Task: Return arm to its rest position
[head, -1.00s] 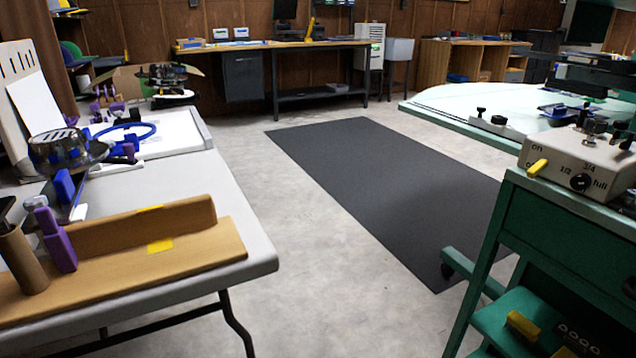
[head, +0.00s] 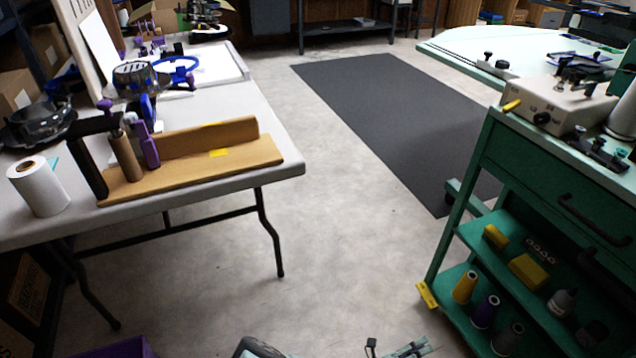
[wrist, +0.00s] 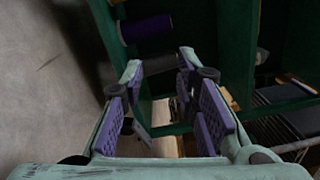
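My gripper (wrist: 165,100) shows in the wrist view with its two purple-padded fingers apart. I see nothing held between the pads. Beyond the fingers are the green cart's shelves and a purple thread cone (wrist: 146,28). In the head view, a small pale green and dark piece of my arm's end (head: 400,348) shows at the bottom edge, in front of the cart's foot; most of the arm is out of frame.
The green cart (head: 515,175) stands at right, with thread cones and yellow items on its shelves and a control box (head: 557,103) on top. A cluttered white table (head: 235,185) stands at left. Concrete floor and a dark mat (head: 400,120) lie between them.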

